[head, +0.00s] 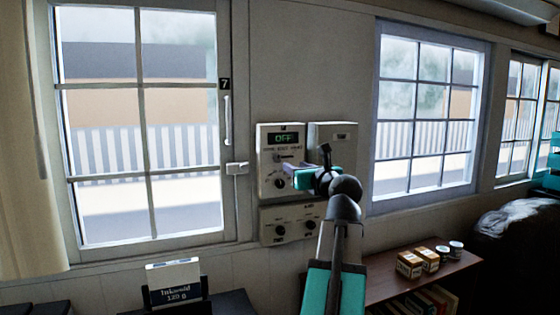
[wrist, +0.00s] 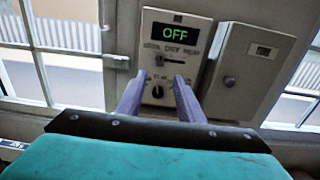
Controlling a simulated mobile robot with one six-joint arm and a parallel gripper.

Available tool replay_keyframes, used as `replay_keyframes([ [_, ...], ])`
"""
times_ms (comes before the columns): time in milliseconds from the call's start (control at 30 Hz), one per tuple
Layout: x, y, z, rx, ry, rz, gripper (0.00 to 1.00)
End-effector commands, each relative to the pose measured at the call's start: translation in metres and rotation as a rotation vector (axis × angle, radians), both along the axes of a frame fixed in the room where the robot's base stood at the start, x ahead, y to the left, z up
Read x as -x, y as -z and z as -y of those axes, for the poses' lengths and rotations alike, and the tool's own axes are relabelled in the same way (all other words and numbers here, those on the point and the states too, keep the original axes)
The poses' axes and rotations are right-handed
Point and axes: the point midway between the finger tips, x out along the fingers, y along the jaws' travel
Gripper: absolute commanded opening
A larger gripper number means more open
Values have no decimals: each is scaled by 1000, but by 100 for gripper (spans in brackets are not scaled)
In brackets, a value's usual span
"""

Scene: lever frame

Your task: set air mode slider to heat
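The control panel (head: 266,138) is a pale wall box with a green display (wrist: 176,38) reading OFF. Below the display is a row of small labels, hard to read, and under it the air mode slider (wrist: 160,60). The slider's exact stop is too small to tell. A round dark knob (wrist: 157,91) sits lower on the panel. My gripper (wrist: 160,76) is in front of the panel, its two purple fingers apart with the knob visible between them. The fingertips are just below the slider. Contact with the panel cannot be told. In the head view my gripper (head: 289,172) partly covers the panel.
A plain grey box (wrist: 238,72) is mounted right of the panel. Another box with knobs (head: 284,229) is below it. Windows (head: 140,120) flank the wall on both sides. A low shelf (head: 388,280) with small boxes and jars stands at lower right.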

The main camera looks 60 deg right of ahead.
Motion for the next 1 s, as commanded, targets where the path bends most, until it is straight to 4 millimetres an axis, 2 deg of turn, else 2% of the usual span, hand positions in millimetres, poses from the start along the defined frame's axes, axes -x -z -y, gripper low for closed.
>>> replay_keyframes([
  [367,-11,-2,10,1,1,-1,34],
  [1000,-77,-2,60,-1,2,-1,34],
])
